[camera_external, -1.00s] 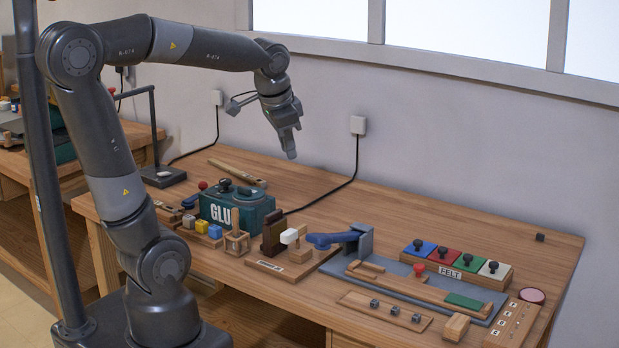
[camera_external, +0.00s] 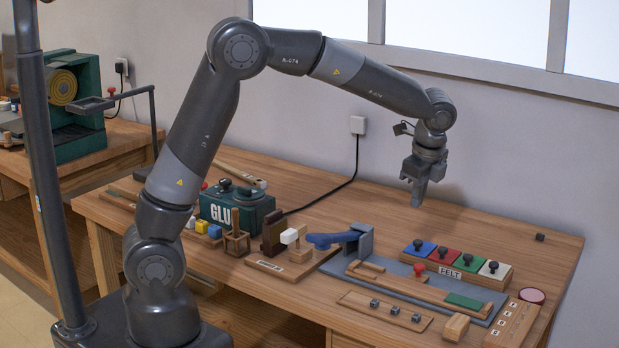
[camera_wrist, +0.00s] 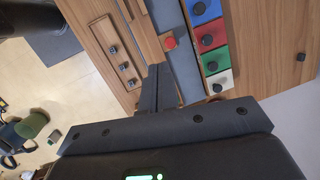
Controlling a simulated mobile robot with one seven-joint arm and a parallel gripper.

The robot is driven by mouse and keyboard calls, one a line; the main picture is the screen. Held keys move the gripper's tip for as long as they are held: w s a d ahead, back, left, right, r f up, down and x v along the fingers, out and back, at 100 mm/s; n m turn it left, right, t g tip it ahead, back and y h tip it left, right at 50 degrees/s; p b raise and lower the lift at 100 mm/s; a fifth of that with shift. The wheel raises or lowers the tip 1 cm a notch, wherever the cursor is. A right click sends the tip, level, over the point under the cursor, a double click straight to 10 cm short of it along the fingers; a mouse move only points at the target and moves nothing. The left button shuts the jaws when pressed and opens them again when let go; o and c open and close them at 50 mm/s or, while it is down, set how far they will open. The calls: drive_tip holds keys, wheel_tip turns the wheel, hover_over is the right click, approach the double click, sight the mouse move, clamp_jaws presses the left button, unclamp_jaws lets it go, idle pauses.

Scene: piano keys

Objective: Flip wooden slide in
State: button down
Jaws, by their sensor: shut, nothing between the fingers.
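A grey tray (camera_external: 385,255) lies at the front right of the workbench. A long wooden bar (camera_external: 400,284) runs along its front side, with a shorter wooden piece at its left end, a red knob (camera_external: 419,269) behind its middle and a green pad (camera_external: 463,302) near the right. I cannot tell for sure which wooden part is the slide. In the wrist view, the fingers (camera_wrist: 160,70) are together, with the red knob (camera_wrist: 170,43) just beyond the tips.
A felt block (camera_external: 455,262) with blue, red, green and white knobbed pads stands behind the tray. A strip with three metal knobs (camera_external: 385,309) lies in front. The back right bench is mostly clear.

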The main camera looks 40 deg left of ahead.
drive_tip(key=d+f+m+y, duration=0.1)
drive_tip(key=d+f+m, duration=0.3)
drive_tip(key=d+f, duration=0.3)
drive_tip(key=d, duration=0.2)
drive_tip(key=shift+s+d, duration=0.3)
approach(423, 279)
drive_tip(key=d+f, duration=0.1)
drive_tip(key=f, duration=0.1)
drive_tip(key=s+d+f, duration=0.1)
drive_tip(key=f, duration=0.1)
drive_tip(key=shift+s+d, duration=0.15)
drive_tip(key=shift+w+a, duration=0.3)
drive_tip(key=shift+a, duration=0.3)
drive_tip(key=shift+w+a, duration=0.3)
drive_tip(key=shift+a, duration=0.25)
drive_tip(key=shift+w+a+f, duration=0.15)
drive_tip(key=shift+w+a, duration=0.15)
drive_tip(key=shift+a, duration=0.25)
drive_tip(key=a, duration=0.7)
drive_tip(key=shift+a, duration=0.4)
